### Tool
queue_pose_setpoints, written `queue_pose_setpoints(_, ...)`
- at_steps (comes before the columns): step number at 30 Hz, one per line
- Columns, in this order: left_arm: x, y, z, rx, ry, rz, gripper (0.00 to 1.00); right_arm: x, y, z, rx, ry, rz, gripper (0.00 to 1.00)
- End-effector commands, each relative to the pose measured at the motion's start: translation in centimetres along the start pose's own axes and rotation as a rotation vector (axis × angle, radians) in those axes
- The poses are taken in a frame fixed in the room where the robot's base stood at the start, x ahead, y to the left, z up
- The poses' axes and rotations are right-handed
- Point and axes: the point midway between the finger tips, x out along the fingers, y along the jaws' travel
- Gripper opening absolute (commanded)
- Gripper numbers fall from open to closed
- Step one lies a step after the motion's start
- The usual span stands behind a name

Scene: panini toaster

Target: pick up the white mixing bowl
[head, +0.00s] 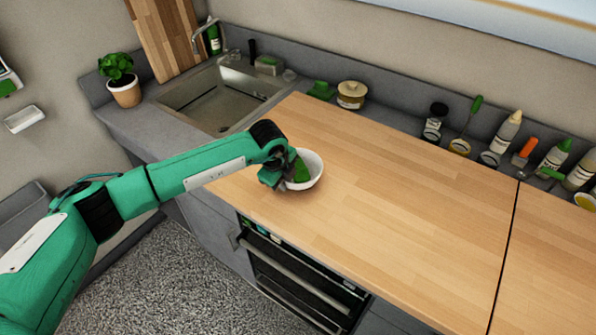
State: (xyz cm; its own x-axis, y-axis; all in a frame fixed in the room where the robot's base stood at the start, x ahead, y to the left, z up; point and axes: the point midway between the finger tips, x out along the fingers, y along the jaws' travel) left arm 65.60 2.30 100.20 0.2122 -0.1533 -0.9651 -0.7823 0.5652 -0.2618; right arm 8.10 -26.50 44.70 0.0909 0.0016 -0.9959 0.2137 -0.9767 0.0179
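The white mixing bowl (315,169) stands on the wooden worktop near its front left edge, right of the sink. My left gripper (287,175) is at the bowl's left side and covers that part of the rim. A green part of the gripper shows against the inside of the bowl, and a dark part is on the outer left side. Whether the fingers are closed on the rim or only around it cannot be told. The bowl looks upright and seems to rest on the worktop. My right gripper is not in view.
The wooden worktop (410,205) is clear to the right of the bowl. A sink (222,97) lies behind and left. Several bottles and jars, including a lidded pot (351,95), line the back wall. An oven (300,280) is below the front edge.

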Motion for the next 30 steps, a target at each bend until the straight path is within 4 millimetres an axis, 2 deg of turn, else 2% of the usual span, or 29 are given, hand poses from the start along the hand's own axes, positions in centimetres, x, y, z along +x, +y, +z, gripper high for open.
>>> queue_pose_setpoints(4, 0.0, 0.0, 0.0, 0.0, 0.0, 0.0, 0.12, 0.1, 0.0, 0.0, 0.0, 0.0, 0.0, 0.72)
queue_pose_setpoints(6, 0.0, 0.0, 0.0, 0.0, 0.0, 0.0, 0.0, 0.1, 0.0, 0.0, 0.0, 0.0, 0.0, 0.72)
queue_pose_setpoints(20, -0.3, -0.2, 0.0, 0.0, 0.0, -0.003, 0.0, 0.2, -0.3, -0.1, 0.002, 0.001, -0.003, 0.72)
queue_pose_setpoints(26, -2.2, -0.7, 0.1, 0.001, 0.0, -0.007, 0.0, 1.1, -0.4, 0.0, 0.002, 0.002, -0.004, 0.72)
queue_pose_setpoints(30, -4.9, -1.5, 0.1, 0.001, -0.002, -0.009, 0.0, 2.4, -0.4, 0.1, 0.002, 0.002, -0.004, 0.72)
